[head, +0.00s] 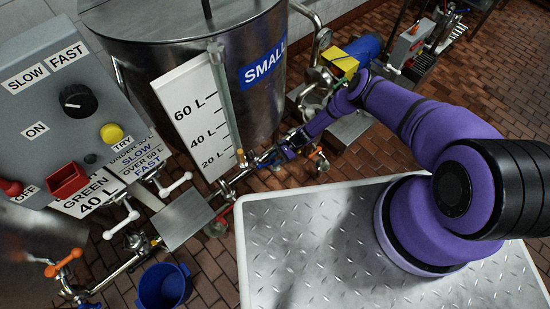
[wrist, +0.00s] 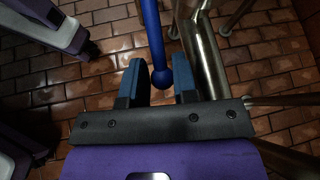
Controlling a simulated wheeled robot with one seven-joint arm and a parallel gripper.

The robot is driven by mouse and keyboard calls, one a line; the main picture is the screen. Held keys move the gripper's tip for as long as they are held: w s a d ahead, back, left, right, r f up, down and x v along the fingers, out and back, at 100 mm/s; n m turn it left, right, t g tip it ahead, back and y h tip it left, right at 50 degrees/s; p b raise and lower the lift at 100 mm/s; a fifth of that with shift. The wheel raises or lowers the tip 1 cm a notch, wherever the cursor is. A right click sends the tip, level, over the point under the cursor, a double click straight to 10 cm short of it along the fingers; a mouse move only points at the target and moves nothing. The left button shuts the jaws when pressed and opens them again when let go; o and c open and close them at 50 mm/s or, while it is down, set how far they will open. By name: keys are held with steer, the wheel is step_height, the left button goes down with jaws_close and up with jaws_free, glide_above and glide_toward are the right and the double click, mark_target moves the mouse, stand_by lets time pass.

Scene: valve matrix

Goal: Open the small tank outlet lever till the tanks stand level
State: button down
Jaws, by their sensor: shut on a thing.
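The small tank (head: 262,110) is a steel drum with a blue SMALL label at the back of the head view. A white litre scale (head: 193,118) with a sight tube stands on its front; I cannot read the liquid level. My gripper (head: 272,157) is low at the tank's outlet pipework, partly hidden by my purple arm. In the wrist view a blue lever (wrist: 153,35) with a ball end reaches down between my two fingers (wrist: 157,80). My gripper is shut on the lever near its ball end. A steel pipe (wrist: 207,60) runs just right of it.
A grey control box (head: 60,100) with a black knob, yellow button and red switch stands at the left. White levers (head: 175,185), an orange lever (head: 65,262) and a blue bucket (head: 163,286) are below. Pumps and pipes stand behind my arm.

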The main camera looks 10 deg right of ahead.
stand_by(0.4)
steer(key=c, duration=1.1)
jaws_free()
steer(key=v, duration=1)
steer(key=shift+w+d+r, duration=0.15)
steer(key=shift+d, duration=0.2)
steer(key=shift+c, duration=0.5)
